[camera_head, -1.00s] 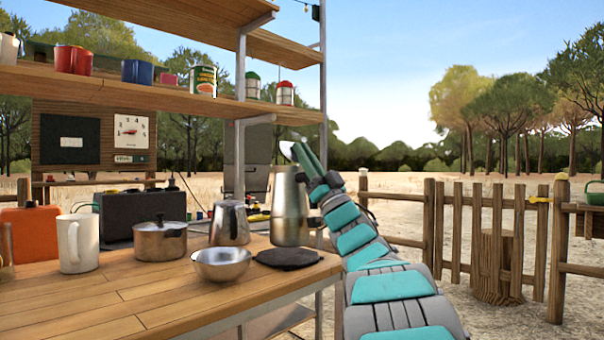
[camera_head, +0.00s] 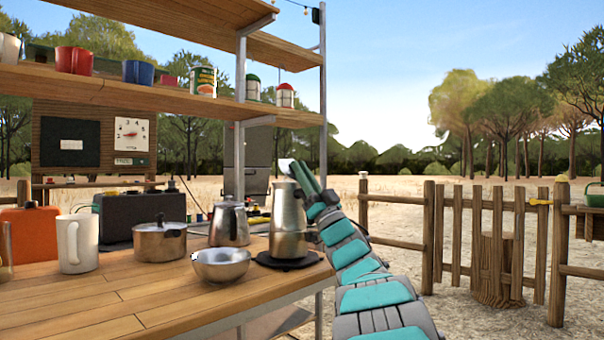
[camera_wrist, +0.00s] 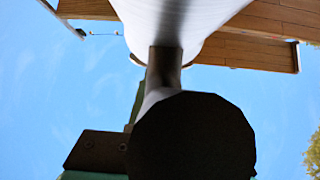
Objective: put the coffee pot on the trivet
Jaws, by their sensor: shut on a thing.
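The coffee pot (camera_head: 289,222) is a tall, upright metal pot at the right end of the wooden counter. It also fills the top of the wrist view (camera_wrist: 180,18), with its handle (camera_wrist: 165,72) coming toward the camera. My gripper (camera_head: 309,184) is at the pot's right side, shut on the pot at its handle; the fingertips are partly hidden. The trivet (camera_head: 286,265) is a dark, flat round mat near the counter's right edge. The pot's base is over the trivet's middle, at or just above its surface; I cannot tell whether they touch.
A shorter metal pot (camera_head: 229,223) stands just left of the coffee pot. A metal bowl (camera_head: 221,265) sits in front, close to the trivet's left. A lidded saucepan (camera_head: 159,241) and a white mug (camera_head: 77,244) stand farther left. A shelf (camera_head: 180,102) runs above. The counter's front is clear.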

